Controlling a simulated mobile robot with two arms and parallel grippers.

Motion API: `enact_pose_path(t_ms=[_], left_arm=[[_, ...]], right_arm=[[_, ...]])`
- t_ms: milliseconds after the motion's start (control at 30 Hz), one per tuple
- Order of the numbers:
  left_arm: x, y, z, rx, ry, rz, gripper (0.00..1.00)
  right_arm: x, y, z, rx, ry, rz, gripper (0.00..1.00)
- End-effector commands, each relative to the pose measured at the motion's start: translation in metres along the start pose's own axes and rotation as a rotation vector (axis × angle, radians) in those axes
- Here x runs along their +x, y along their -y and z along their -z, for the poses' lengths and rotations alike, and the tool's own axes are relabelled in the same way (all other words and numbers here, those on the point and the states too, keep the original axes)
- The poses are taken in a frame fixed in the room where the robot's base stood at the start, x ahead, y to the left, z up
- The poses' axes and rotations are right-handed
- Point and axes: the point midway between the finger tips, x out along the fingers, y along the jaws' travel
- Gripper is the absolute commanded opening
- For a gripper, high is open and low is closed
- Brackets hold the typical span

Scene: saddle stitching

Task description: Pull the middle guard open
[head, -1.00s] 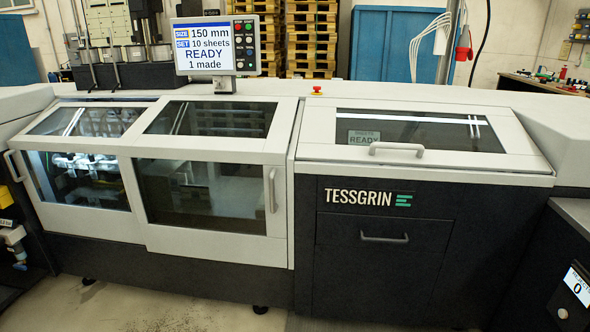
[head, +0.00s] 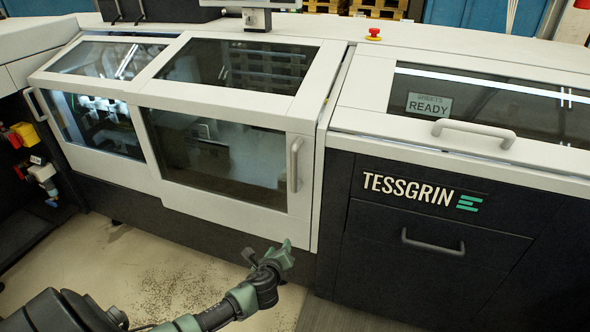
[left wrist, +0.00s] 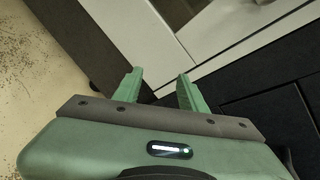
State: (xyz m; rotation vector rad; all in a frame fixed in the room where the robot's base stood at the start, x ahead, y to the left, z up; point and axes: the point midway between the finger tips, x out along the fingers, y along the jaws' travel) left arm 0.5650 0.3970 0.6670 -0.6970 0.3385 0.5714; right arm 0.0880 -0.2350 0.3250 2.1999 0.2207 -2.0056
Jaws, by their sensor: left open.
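The middle guard (head: 226,116) is a white-framed, windowed cover on the machine, and it is shut. Its vertical grey handle (head: 295,164) is on the right side of its front face. My left gripper (head: 268,250) is below the guard's lower right corner and in front of the dark base, apart from the handle. In the left wrist view its two green fingers (left wrist: 155,90) are spread with nothing between them. The white frame edge and black panels lie beyond them. The handle is not clear in the left wrist view. My right gripper is not in view.
The left guard (head: 98,105) with its own handle is shut. To the right is a shut top cover (head: 487,130) with a horizontal handle, above a dark drawer front (head: 430,240). A red stop button (head: 374,34) is on top.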

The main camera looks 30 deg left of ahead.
Motion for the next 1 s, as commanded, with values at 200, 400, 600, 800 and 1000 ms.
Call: enact_pose_path(t_ms=[200, 400, 600, 800, 1000], left_arm=[[-0.035, 0.119, -0.132, 0.465, 0.35, 0.149, 0.41], [-0.054, 0.152, -0.17, 0.601, 0.474, 0.16, 0.41], [-0.03, 0.161, -0.182, 0.604, 0.479, 0.158, 0.41], [-0.003, 0.169, -0.193, 0.603, 0.476, 0.159, 0.41], [0.01, 0.173, -0.198, 0.602, 0.474, 0.16, 0.41]], right_arm=[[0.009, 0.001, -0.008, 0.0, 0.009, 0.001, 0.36], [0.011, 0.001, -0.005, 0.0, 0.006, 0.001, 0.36], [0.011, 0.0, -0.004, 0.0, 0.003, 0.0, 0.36], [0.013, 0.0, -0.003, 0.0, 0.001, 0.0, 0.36], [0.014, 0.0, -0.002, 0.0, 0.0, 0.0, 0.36]])
